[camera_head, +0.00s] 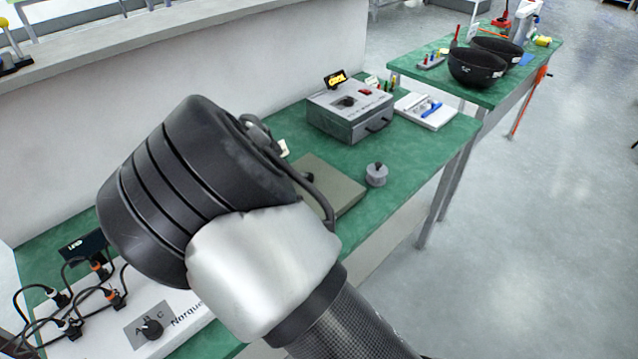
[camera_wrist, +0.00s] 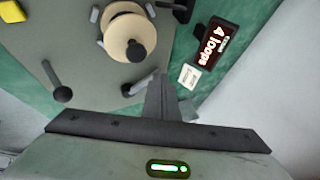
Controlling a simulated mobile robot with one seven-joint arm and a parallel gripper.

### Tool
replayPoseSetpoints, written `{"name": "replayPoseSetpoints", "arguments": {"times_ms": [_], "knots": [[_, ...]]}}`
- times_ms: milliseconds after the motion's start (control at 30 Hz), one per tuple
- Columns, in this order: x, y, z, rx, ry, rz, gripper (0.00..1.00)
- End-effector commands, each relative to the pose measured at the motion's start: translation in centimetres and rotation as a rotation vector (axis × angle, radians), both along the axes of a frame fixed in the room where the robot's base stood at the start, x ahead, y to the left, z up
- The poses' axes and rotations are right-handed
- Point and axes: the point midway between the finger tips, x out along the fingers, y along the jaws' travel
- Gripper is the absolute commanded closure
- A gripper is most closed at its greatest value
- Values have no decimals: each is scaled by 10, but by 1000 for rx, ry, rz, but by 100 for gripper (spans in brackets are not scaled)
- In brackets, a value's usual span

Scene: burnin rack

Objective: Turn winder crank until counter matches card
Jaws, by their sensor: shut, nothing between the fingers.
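In the wrist view the winder's pale round spool (camera_wrist: 126,28) sits on a grey plate (camera_wrist: 90,55), with several short dark pegs around it. A black display (camera_wrist: 215,45) reads "4 loops". A small white card (camera_wrist: 188,76) lies below it, its print too small to read. My gripper (camera_wrist: 161,82) is shut and empty, its tip just below and right of the knob, without clear contact. In the head view my arm hides the gripper and most of the winder.
A lever with a dark ball end (camera_wrist: 62,92) stands left of my gripper. In the head view, a grey instrument box (camera_head: 350,112), a small grey cylinder (camera_head: 376,174) and a white tray (camera_head: 427,112) are on the green bench. Cabled plugs (camera_head: 75,300) lie at lower left.

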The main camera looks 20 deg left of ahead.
Motion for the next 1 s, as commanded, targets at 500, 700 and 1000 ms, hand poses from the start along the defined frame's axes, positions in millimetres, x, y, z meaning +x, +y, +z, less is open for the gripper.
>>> {"name": "replayPoseSetpoints", "arguments": {"times_ms": [500,700,1000], "knots": [[-37,-7,51,3,0,4,100],[-66,-14,92,4,0,4,100],[-96,-23,132,1,0,2,100]]}}
